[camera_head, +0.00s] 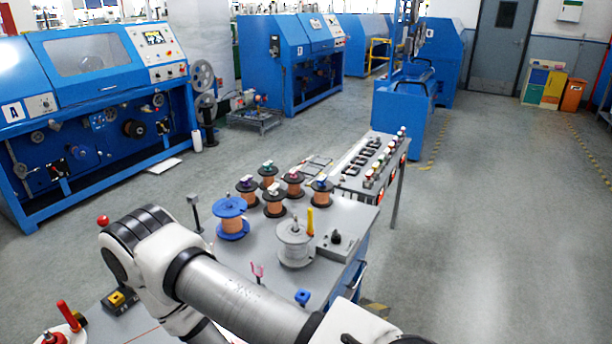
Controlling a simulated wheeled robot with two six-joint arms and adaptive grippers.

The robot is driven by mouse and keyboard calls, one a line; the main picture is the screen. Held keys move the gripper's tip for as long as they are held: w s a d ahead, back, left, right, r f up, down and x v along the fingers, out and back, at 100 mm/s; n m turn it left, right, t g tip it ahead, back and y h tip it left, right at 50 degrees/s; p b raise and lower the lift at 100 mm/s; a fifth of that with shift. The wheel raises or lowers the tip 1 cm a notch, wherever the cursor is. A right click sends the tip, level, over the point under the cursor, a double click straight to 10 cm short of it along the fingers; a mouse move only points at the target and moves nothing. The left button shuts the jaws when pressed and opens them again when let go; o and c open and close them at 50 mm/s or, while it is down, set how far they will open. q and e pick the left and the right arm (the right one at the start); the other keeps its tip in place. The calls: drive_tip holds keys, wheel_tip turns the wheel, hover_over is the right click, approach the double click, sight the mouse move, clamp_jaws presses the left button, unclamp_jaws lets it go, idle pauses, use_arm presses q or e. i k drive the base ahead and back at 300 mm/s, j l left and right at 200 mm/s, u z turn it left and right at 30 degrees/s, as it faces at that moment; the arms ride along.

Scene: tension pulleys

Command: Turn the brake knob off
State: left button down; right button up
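A small grey box (347,249) with a black knob (336,237) on top sits at the right edge of the grey worktable (365,212), beside a silver spool (294,246). This may be the brake knob; no label is readable. A yellow knob (116,298) on a dark box also shows at the lower left. One of my white and grey arms crosses the front of the table and hides part of it. Neither gripper shows clearly in this view. I cannot tell which way the black knob is turned.
A blue spool (231,218) and several copper-wire spools stand behind my arm. A yellow upright handle (310,221) rises beside the silver spool. A control panel (374,172) with several coloured knobs lies behind. A red lever (68,316) stands lower left. The floor at right is clear.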

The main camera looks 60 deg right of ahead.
sight(335, 237)
drive_tip(key=z, duration=0.4)
drive_tip(key=k+z, duration=0.1)
drive_tip(key=z, duration=0.3)
drive_tip(key=l+z, duration=0.1)
drive_tip(key=z, duration=0.3)
drive_tip(key=k+l+z, duration=0.1)
drive_tip(key=z, duration=0.3)
drive_tip(key=l+z, duration=0.1)
drive_tip(key=z, duration=0.3)
